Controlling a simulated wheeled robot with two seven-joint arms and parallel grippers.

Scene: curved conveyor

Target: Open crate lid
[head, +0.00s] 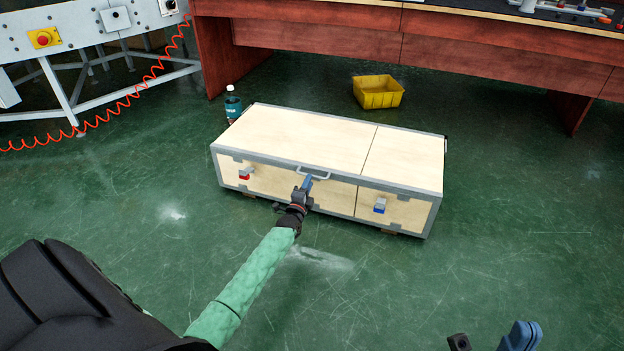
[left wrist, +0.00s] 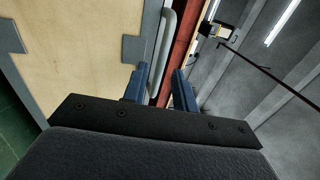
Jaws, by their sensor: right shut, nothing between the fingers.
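The crate (head: 330,206) is a long pale wooden box with grey metal edges on the floor, its lid (head: 300,133) lying flat and closed. A grey handle (head: 314,173) sits at the lid's front edge and shows as a bar in the left wrist view (left wrist: 169,38). My left gripper (head: 307,183) is at the crate's front, by the handle. Its blue fingers (left wrist: 162,84) are apart, with the handle bar in line with the gap; contact cannot be told. My right gripper (head: 520,336) is shut and empty, partly cut off at the bottom right.
A wooden workbench (head: 310,40) is at the back. The floor in front is clear.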

